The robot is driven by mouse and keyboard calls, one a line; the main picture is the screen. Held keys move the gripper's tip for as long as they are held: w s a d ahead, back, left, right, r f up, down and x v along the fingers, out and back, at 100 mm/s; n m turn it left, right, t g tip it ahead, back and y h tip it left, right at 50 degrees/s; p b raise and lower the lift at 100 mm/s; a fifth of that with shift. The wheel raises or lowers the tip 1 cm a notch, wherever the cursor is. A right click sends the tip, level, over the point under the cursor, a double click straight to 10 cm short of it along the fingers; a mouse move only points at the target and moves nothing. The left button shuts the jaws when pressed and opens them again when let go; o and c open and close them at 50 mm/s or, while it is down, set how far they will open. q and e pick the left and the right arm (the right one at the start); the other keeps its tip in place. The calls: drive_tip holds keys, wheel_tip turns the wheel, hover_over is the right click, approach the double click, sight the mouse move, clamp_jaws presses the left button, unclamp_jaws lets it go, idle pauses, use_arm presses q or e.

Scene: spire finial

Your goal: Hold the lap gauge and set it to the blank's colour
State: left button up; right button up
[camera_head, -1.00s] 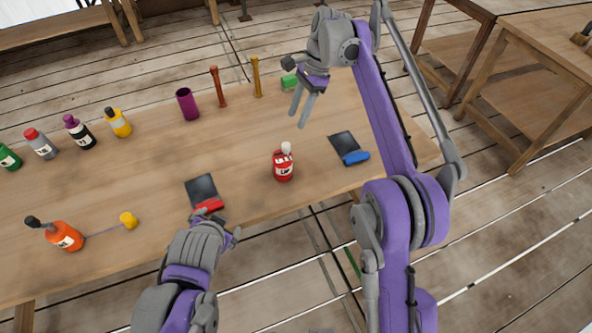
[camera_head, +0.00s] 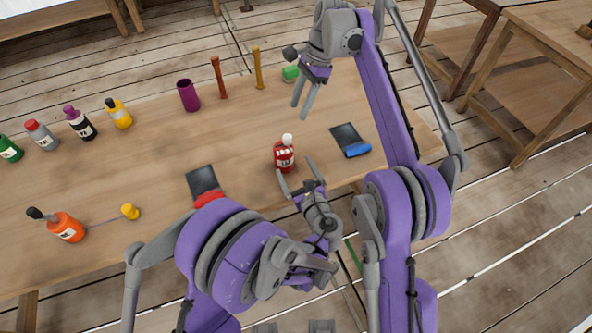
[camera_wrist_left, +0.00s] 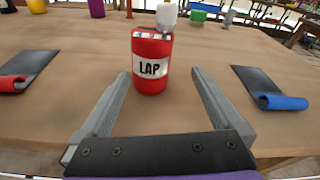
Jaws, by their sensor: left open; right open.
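The lap gauge (camera_head: 284,160) is a red can labelled "LAP" with a white top. It stands upright near the table's front edge; its red body (camera_wrist_left: 151,68) also shows in the left wrist view. My left gripper (camera_head: 297,178) is open at the near side of the gauge. In the wrist view its two fingers point toward the gauge, one on each side, with nothing gripped. My right gripper (camera_head: 302,108) is open and empty above the table's far right part. I cannot tell which object is the blank.
Dark sheets with a red roll (camera_head: 206,197) and a blue roll (camera_head: 357,150) flank the gauge. A purple cup (camera_head: 188,95), red post (camera_head: 219,78), yellow post (camera_head: 257,69) and green block (camera_head: 291,74) stand behind. Several bottles and an orange one (camera_head: 67,227) are at left.

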sight(279, 144)
use_arm(q)
drive_tip(key=shift+s+r+m+t+y, duration=0.4)
drive_tip(key=shift+s+r+t+y, duration=0.25)
drive_tip(key=shift+y, duration=0.55)
drive_tip(key=shift+w+a+r, duration=0.1)
drive_tip(key=shift+w, duration=0.05)
drive_tip(key=x, duration=1)
drive_tip(key=shift+w+a+r, duration=0.1)
drive_tip(key=shift+w+a, duration=0.05)
